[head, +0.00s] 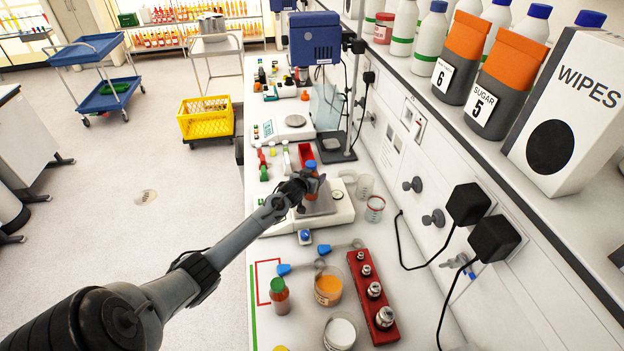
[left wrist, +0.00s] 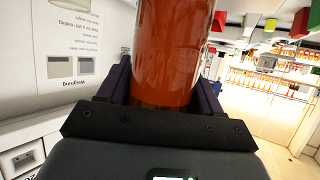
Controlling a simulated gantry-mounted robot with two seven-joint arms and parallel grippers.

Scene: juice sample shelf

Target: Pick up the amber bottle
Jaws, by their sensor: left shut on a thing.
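The amber bottle (head: 312,183) has a blue cap and stands roughly upright at the scale (head: 338,215) on the bench. My left gripper (head: 303,184) reaches it from the lower left and is shut on it. In the left wrist view the amber bottle (left wrist: 172,45) fills the space between the two fingers of the left gripper (left wrist: 165,95). Its cap is out of that picture. I cannot tell whether its base touches the scale's metal plate. My right gripper does not show.
A green-capped bottle (head: 279,296), an orange-filled beaker (head: 328,287) and a red block of weights (head: 372,297) stand on the near bench. A glass beaker (head: 375,208) stands right of the scale. A second balance (head: 293,128) is behind. Wall plugs (head: 468,204) jut out at right.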

